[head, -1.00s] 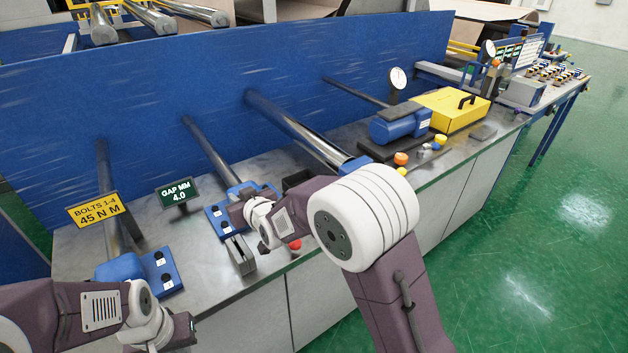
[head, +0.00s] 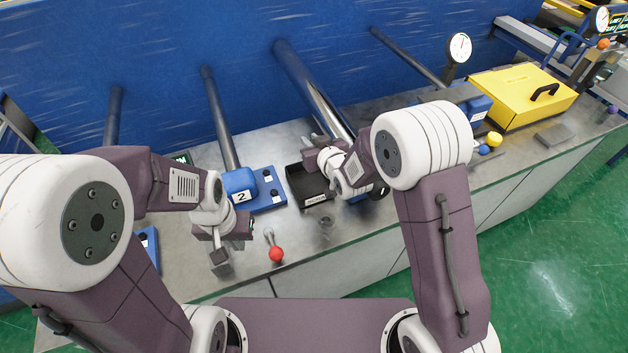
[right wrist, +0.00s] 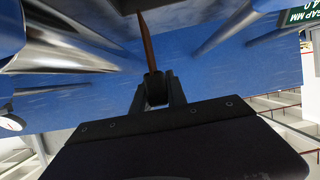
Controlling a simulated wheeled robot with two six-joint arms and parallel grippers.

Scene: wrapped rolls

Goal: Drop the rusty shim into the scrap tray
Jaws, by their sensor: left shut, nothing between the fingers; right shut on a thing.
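The rusty shim (right wrist: 147,42) is a thin brown strip standing out from the fingertips of my right gripper (right wrist: 152,88) in the right wrist view. That gripper is shut on it. In the head view my right gripper (head: 318,150) is over or just behind the right part of the black scrap tray (head: 297,184); I cannot tell its height. The shim cannot be made out there, and my right arm hides the tray's right side. My left gripper (head: 222,243) is shut and empty, close to a grey slotted block (head: 220,264) near the bench's front edge.
A blue clamp marked 2 (head: 240,186) is left of the tray. A red-knobbed lever (head: 276,253) stands in front. A dial gauge (head: 459,47) and a yellow case (head: 520,95) are at the right. The bench between lever and tray is mostly clear.

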